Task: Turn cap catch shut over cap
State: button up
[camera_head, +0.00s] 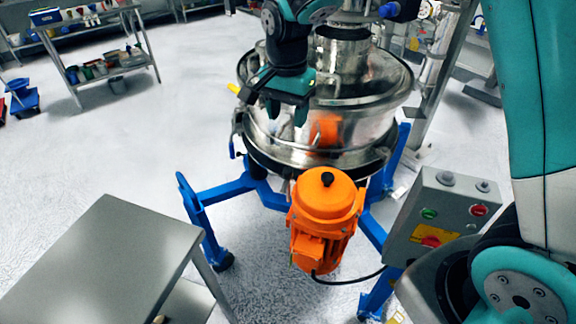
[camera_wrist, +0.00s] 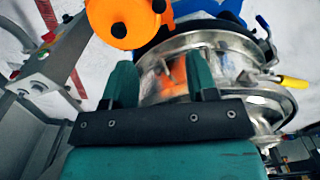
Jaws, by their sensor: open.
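The steel powder sifter (camera_head: 360,125) stands on a blue frame, and its shiny drum (camera_wrist: 225,62) fills the upper right of the wrist view. A yellow-tipped handle (camera_head: 234,88) sticks out at the drum's left side; a yellow handle also shows in the wrist view (camera_wrist: 294,82). I cannot tell for sure which fitting is the cap catch, and the cap is not clearly seen. My gripper (camera_head: 287,112) hangs over the front left of the drum, fingers down. Its two teal fingers (camera_wrist: 162,78) are apart with nothing between them.
An orange motor (camera_head: 327,205) juts from the sifter's front. A grey control box (camera_head: 440,215) with buttons stands to the right. A grey table (camera_head: 100,260) is at the front left. Blue legs (camera_head: 215,190) spread below the drum. Open floor lies to the left.

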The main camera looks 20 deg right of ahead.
aim_at(288, 170)
notch_tip(288, 170, down, 16)
jog(key=p, duration=0.3)
jog(key=c, duration=0.9)
